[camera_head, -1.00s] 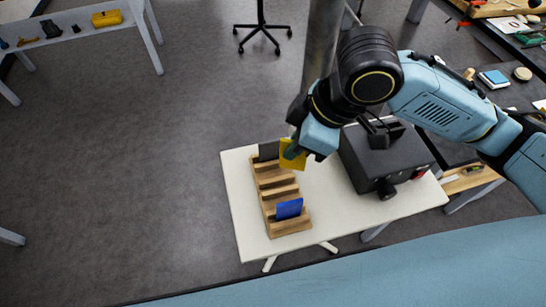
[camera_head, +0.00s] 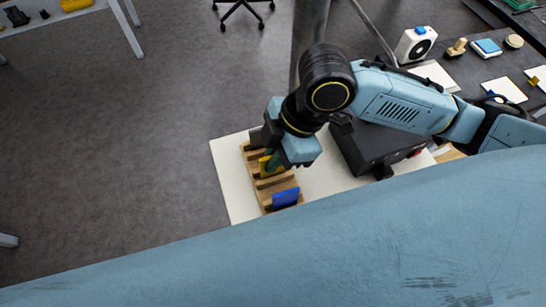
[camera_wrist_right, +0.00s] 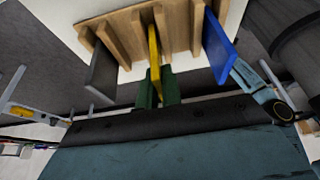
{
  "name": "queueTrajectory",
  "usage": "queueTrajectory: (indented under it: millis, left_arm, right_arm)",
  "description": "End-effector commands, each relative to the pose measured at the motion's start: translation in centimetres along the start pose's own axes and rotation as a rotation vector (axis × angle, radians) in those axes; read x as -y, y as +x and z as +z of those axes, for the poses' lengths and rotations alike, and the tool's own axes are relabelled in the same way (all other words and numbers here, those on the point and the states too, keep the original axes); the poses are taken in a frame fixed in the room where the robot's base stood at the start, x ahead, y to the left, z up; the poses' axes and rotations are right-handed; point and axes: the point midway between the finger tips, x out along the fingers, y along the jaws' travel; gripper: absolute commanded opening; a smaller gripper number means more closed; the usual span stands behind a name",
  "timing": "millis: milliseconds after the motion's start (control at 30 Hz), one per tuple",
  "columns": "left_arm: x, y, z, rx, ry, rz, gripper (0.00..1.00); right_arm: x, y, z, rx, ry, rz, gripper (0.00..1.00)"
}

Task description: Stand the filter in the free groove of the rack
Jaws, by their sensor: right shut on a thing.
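The yellow filter (camera_head: 264,167) is a thin flat plate, also visible in the right wrist view (camera_wrist_right: 154,50). My right gripper (camera_head: 272,162) is shut on it, with green fingers (camera_wrist_right: 155,90) at its near edge. The wooden rack (camera_head: 280,184) lies on the white table. The yellow filter stands upright at the rack, in line with a gap between two slats; I cannot tell whether it is fully seated. A blue plate (camera_head: 286,197) stands in the near end of the rack and a dark grey plate (camera_wrist_right: 102,68) towards the far end. My left gripper is out of view.
A black box-shaped device (camera_head: 372,150) stands on the white table (camera_head: 232,190) just right of the rack. A metal post (camera_head: 309,25) rises behind the table. The table strip left of the rack is clear. A cluttered dark bench (camera_head: 460,68) stands at the upper right.

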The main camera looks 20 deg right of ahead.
Motion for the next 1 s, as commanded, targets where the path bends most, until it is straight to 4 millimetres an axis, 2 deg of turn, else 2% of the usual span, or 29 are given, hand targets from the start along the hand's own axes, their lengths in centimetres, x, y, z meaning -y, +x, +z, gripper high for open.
queueTrajectory:
  millis: [67, 367, 400, 567, 867, 1000]
  left_arm:
    - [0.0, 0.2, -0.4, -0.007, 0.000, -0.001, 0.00]
    - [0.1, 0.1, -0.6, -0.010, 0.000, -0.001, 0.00]
    - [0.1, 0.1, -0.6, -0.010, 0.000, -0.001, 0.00]
    - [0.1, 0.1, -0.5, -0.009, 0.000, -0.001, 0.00]
    - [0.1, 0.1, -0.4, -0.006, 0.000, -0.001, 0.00]
    - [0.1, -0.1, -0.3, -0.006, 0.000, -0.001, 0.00]
  right_arm:
    - [0.0, 0.7, 0.3, 0.001, 0.001, 0.000, 0.00]
    - [0.0, 0.8, 0.4, 0.001, 0.000, 0.000, 0.00]
    - [0.0, 0.9, 0.4, 0.001, 0.000, 0.000, 0.08]
    - [0.0, 0.8, 0.4, 0.001, 0.000, 0.001, 0.28]
    - [0.0, 0.7, 0.3, 0.000, 0.000, 0.002, 0.28]
    - [-0.1, -0.7, 0.2, 0.000, 0.000, 0.005, 0.28]
